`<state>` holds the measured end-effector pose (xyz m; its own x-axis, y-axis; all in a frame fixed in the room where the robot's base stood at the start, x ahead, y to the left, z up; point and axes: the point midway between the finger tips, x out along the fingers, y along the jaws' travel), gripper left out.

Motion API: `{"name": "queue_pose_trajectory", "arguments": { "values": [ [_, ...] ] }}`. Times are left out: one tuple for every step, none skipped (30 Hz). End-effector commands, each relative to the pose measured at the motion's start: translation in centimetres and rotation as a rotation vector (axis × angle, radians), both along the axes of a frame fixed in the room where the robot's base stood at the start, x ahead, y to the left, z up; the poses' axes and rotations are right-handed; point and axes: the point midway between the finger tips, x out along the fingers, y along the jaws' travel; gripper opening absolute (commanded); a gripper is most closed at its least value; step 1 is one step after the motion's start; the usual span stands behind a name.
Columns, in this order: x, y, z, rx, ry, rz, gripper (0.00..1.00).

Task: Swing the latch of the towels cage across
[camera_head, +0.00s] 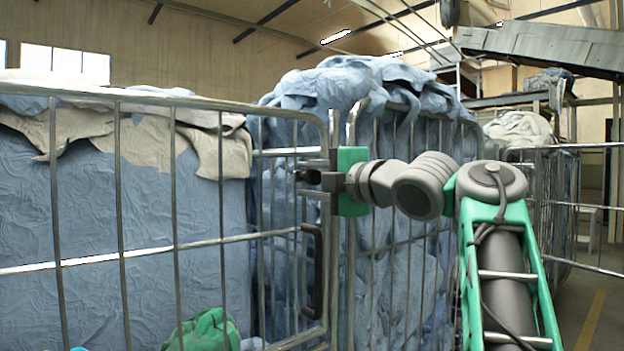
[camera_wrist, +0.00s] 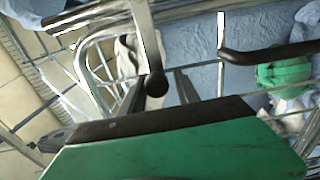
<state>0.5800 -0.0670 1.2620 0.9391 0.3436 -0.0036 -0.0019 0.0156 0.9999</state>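The metal cage in the left foreground (camera_head: 175,190) has a bare wire gate with a rounded upper corner. At its right edge is a dark latch piece with a round knob (camera_head: 311,177). In the wrist view the round black end of the latch (camera_wrist: 157,84) sits just beyond my gripper's dark front edge, against a metal bar. My gripper (camera_head: 325,174), with a green body, reaches in from the right and is at the latch, close to or touching it. The fingertips are mostly hidden among dark parts, so opening and grip are unclear. No label naming the towels cage is readable.
A second cage (camera_head: 375,245), heaped with blue cloth (camera_head: 355,85), stands directly behind my gripper. A black handle (camera_head: 313,270) hangs below the latch on the gate. A green cloth (camera_head: 205,330) lies low in the left cage. Floor shows at far right.

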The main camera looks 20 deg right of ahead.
Motion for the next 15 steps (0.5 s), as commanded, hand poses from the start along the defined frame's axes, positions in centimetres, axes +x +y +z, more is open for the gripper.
{"name": "queue_pose_trajectory", "arguments": {
  "values": [
    [0.0,0.0,0.0,0.0,-0.001,-0.001,0.43],
    [0.0,-0.1,0.0,0.0,-0.001,-0.001,0.46],
    [0.0,-0.1,0.1,0.0,-0.001,-0.002,0.49],
    [0.0,-0.1,0.1,0.0,-0.001,-0.002,0.49],
    [0.0,-0.1,0.1,0.001,-0.002,-0.002,0.49],
    [0.0,-0.1,0.1,0.001,-0.002,-0.002,0.49],
    [0.0,-0.1,0.1,0.001,-0.002,-0.002,0.49],
    [0.0,-0.1,0.1,0.001,-0.002,-0.003,0.49],
    [0.0,-0.1,0.1,0.001,-0.002,-0.003,0.49],
    [-0.1,-0.1,0.1,0.001,-0.003,-0.003,0.49],
    [-0.2,-0.2,0.2,0.001,-0.003,-0.004,0.49],
    [-0.4,-0.3,0.2,0.001,-0.003,-0.005,0.49],
    [-0.7,-0.4,0.2,0.0,-0.003,-0.005,0.49],
    [-1.1,-0.6,0.2,-0.001,-0.004,-0.006,0.49],
    [-1.8,-0.9,0.3,-0.001,-0.005,-0.008,0.49]
  ]
}}
